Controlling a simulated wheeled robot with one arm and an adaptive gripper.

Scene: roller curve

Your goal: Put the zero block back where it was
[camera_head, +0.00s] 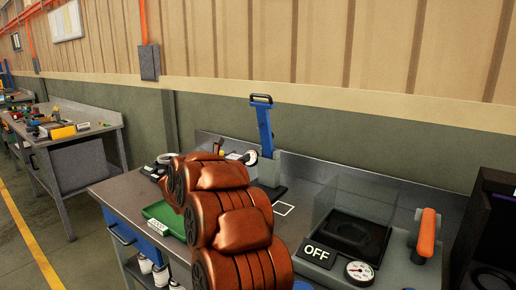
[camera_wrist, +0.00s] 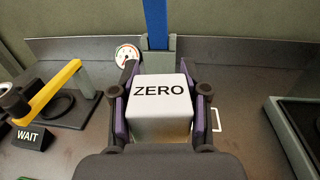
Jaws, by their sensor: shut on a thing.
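The zero block (camera_wrist: 160,118) is a white cube with "ZERO" in black on its face, seen in the wrist view. My gripper (camera_wrist: 160,100) is shut on it, with a purple-padded finger on its left and right sides. A white square outline (camera_wrist: 217,120) shows on the bench just right of the right finger, partly hidden. The outline also shows in the head view (camera_head: 283,209), right of my copper arm. The block and gripper are hidden behind my arm there. I cannot tell whether the block touches the bench.
A blue lever (camera_head: 264,130) on a grey base stands behind the block, with a round gauge (camera_wrist: 126,54) left of it. A yellow-handled device and a WAIT sign (camera_wrist: 30,138) are at left. A clear-covered unit with an OFF sign (camera_head: 318,252) is at right.

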